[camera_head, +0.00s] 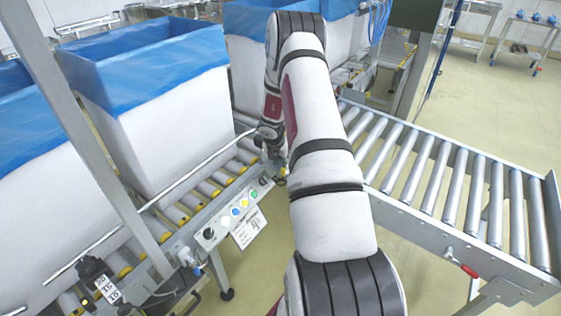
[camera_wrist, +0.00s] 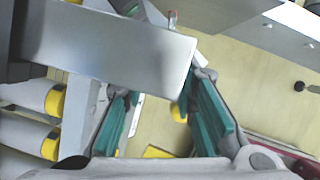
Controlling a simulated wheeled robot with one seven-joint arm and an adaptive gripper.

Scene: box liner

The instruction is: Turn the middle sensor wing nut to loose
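My gripper (camera_wrist: 163,88) shows in the wrist view with its two teal-padded fingers well apart and no object visibly clamped between them. A flat grey metal plate (camera_wrist: 110,47) crosses the view by the fingertips and covers part of what is behind. A small red-tipped piece (camera_wrist: 172,19) shows just past the plate's upper right end. I cannot tell if it is the middle sensor wing nut, and no wing nut is clearly seen. In the head view my gripper (camera_head: 278,176) is small, at the roller conveyor's edge, and mostly hidden by my arm.
White boxes with blue liners (camera_head: 150,50) stand on the left roller conveyor (camera_head: 205,190). A button panel (camera_head: 236,213) is on its side. Another roller conveyor (camera_head: 440,180) with a red handle (camera_head: 468,270) lies to the right. Open floor (camera_head: 500,110) is beyond.

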